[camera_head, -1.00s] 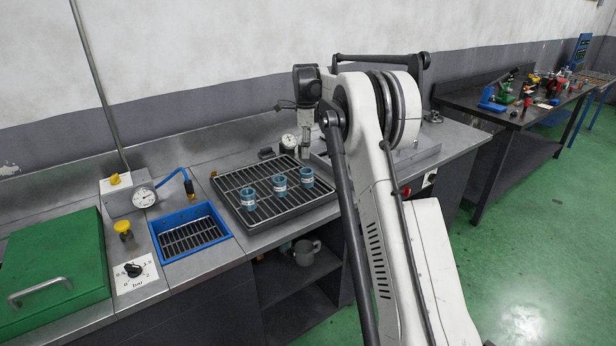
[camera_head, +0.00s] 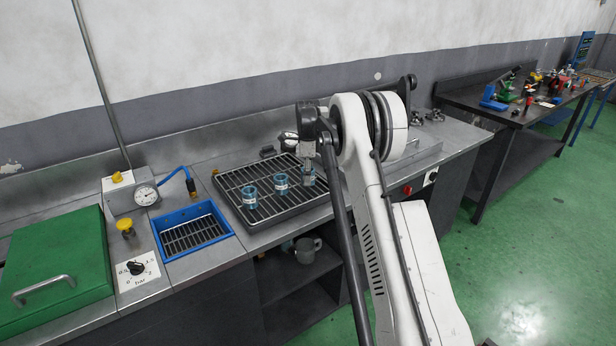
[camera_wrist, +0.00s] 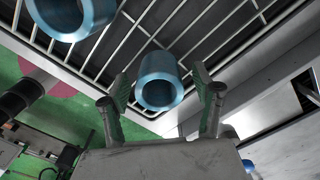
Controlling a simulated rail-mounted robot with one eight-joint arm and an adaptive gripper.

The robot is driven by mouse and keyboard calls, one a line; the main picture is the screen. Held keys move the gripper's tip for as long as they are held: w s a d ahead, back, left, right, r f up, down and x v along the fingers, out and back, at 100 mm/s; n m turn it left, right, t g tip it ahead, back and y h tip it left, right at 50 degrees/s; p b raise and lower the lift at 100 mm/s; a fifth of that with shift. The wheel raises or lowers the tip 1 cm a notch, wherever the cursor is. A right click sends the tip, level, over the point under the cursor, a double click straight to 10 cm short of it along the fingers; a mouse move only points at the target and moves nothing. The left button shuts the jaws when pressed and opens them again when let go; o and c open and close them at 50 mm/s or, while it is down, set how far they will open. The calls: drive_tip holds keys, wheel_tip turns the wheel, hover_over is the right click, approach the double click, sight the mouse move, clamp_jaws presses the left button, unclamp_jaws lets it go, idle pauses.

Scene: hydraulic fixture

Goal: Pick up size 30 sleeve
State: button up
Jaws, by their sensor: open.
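Three blue sleeves with pale labels stand on the rack tray (camera_head: 262,224): a left one (camera_head: 250,197), a middle one (camera_head: 281,185) and a right one (camera_head: 308,181). The label sizes are too small to read. My gripper (camera_head: 308,170) points down at the right sleeve and partly hides it. In the wrist view my gripper (camera_wrist: 162,84) is open, with one finger on each side of a sleeve (camera_wrist: 160,66). Whether the fingers touch it I cannot tell. Another sleeve (camera_wrist: 72,14) shows at the upper left there.
A blue-rimmed basin (camera_head: 208,250), a pressure gauge (camera_head: 146,195) and a green lid (camera_head: 55,270) lie to the left. A dial gauge (camera_head: 287,141) stands behind the tray. A grey mug (camera_head: 308,249) sits on the shelf below. Bare metal bench borders the tray.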

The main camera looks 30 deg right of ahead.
drive_tip(key=shift+f, duration=0.8)
clamp_jaws()
drive_tip(key=shift+r, duration=0.15)
